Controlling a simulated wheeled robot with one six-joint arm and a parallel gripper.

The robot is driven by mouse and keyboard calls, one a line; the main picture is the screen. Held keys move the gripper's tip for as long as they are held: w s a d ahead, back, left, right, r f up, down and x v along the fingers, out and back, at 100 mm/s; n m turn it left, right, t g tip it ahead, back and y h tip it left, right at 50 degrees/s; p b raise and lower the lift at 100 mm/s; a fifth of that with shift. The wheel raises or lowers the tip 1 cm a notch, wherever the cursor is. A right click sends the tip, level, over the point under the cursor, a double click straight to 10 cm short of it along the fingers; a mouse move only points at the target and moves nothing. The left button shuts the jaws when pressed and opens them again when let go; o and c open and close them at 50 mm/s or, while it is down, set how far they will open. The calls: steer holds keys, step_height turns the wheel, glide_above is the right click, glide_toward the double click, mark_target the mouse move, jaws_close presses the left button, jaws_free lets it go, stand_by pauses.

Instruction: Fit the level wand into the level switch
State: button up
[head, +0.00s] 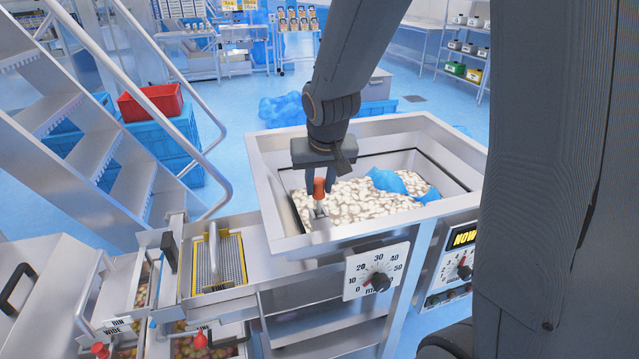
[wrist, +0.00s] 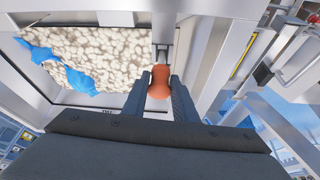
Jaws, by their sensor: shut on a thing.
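My gripper (head: 320,183) is over the near left part of the steel hopper, pointing down. It is shut on the orange-red handle of the level wand (head: 319,188). A short grey metal part shows below the handle, against the hopper's contents. In the wrist view, the rounded orange handle (wrist: 160,80) sits between the two dark fingers. Beyond its tip is a narrow grey metal fitting (wrist: 163,50) at the hopper's edge, which may be the level switch. I cannot tell whether the wand is inside it or just in front of it.
The hopper (head: 275,190) holds pale snack pieces and a crumpled blue bag (head: 385,181). A dial panel (head: 376,271) is on its front. Stairs with a railing (head: 215,120) stand at the left.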

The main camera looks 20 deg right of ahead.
mark_target(320, 197)
steer(key=shift+f+b, duration=1.85)
steer(key=shift+f, duration=0.55)
steer(key=o, duration=1.2)
steer(key=shift+r, duration=0.1)
steer(key=v, duration=0.7)
steer(key=shift+s+a+r, duration=0.1)
steer(key=shift+s+r, duration=0.05)
steer(key=shift+r, duration=0.15)
steer(key=shift+s, duration=0.1)
